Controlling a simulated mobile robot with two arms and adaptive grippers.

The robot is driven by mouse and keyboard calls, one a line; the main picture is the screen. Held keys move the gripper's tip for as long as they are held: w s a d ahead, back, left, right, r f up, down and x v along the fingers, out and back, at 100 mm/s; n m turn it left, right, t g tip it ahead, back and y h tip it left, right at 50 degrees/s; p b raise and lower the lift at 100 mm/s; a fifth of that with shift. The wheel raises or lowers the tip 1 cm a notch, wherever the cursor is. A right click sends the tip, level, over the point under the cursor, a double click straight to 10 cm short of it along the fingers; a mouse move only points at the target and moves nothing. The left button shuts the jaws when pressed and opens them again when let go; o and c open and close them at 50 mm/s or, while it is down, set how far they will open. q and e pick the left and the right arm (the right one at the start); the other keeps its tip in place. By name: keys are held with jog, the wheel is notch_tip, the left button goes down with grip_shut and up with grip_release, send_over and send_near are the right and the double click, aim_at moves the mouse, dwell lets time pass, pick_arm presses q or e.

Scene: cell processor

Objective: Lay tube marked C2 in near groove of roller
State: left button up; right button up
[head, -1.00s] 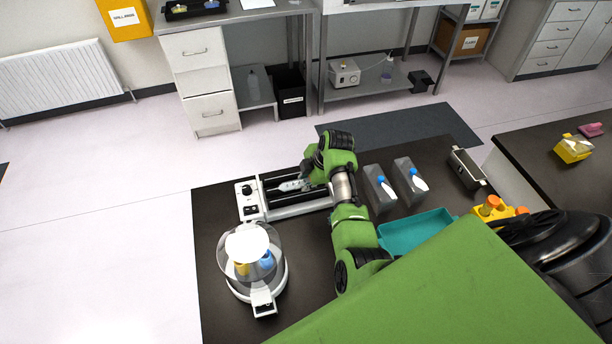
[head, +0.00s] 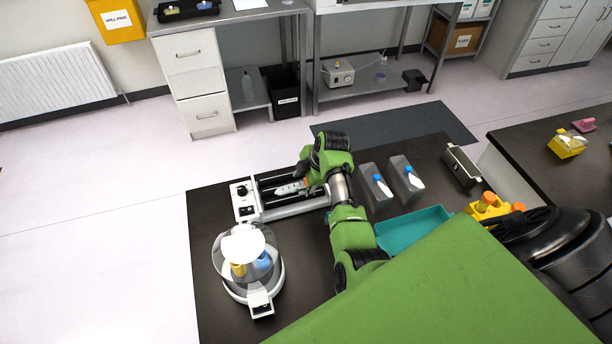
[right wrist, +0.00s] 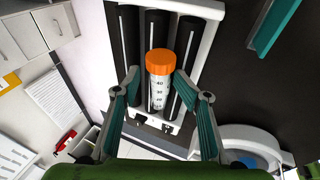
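A clear graduated tube with an orange cap (right wrist: 160,62) shows in the right wrist view, in line with the rollers and in front of the middle one. I cannot tell whether it rests in a groove or is above the rollers. No C2 mark is readable. In the head view the tube (head: 290,188) lies lengthwise over the roller (head: 247,211), a white device with black rollers. My right gripper (right wrist: 157,76) is open around the tube's cap end, one finger on each side, with small gaps showing. My left gripper is not in view.
A centrifuge with a clear lid (head: 250,290) stands in front of the roller. To the right are two grey holders with blue-capped bottles (head: 377,188), a teal tray (head: 425,225), a metal box (head: 462,165) and a yellow rack (head: 485,208). Bare bench lies beside the centrifuge.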

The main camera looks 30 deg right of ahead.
jog(key=v, duration=1.1)
jog(key=shift+s+r, duration=0.2)
jog(key=shift+r, duration=0.05)
jog(key=shift+f, duration=0.1)
